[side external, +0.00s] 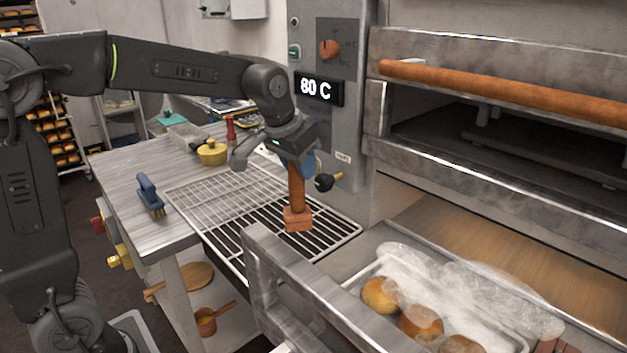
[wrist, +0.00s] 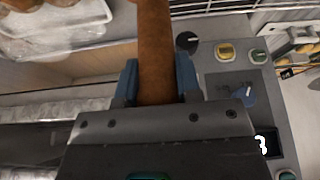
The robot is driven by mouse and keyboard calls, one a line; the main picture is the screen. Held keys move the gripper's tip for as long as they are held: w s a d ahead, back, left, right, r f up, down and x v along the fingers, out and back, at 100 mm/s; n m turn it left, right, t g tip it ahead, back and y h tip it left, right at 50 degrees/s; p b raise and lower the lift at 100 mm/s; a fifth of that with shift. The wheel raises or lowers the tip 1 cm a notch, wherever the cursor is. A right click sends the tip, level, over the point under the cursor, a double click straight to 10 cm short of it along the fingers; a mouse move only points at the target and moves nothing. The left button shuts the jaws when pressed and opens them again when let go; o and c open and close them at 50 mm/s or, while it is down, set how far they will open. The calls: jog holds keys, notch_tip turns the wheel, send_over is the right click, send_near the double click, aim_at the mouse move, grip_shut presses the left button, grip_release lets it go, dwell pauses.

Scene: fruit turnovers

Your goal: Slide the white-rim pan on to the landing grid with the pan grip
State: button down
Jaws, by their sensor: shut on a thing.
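My gripper (side external: 300,158) is shut on the pan grip (side external: 297,187), a brown bar with a reddish block at its lower end. It hangs nearly upright above the landing grid (side external: 190,190), a wire rack on the worktop. In the wrist view the blue fingers of my gripper (wrist: 157,82) clasp the brown bar (wrist: 156,45) from both sides. The white-rim pan (side external: 368,268) is at lower right in the side view, apart from the pan grip. It holds several browned pastries, and pale translucent haze partly hides it. The pan (wrist: 60,48) also shows at upper left in the wrist view.
A raised metal panel (side external: 290,280) stands between the grid's near edge and the pan. The open oven (side external: 500,140) with its orange-brown handle bar and the control column (side external: 330,125) rise behind. A blue brush (side external: 149,195) and a yellow pot (side external: 212,153) sit beside the grid.

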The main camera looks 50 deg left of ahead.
jog(key=w+d+f+n+y, duration=0.2)
jog(key=w+d+n, duration=0.35)
jog(key=d, duration=0.65)
notch_tip(320, 180, down, 9)
jog(key=g, duration=0.1)
jog(key=shift+s, duration=0.15)
dwell(0.5)
jog(key=shift+a+n, duration=0.1)
jog(key=shift+n, duration=0.15)
jog(key=shift+a, duration=0.15)
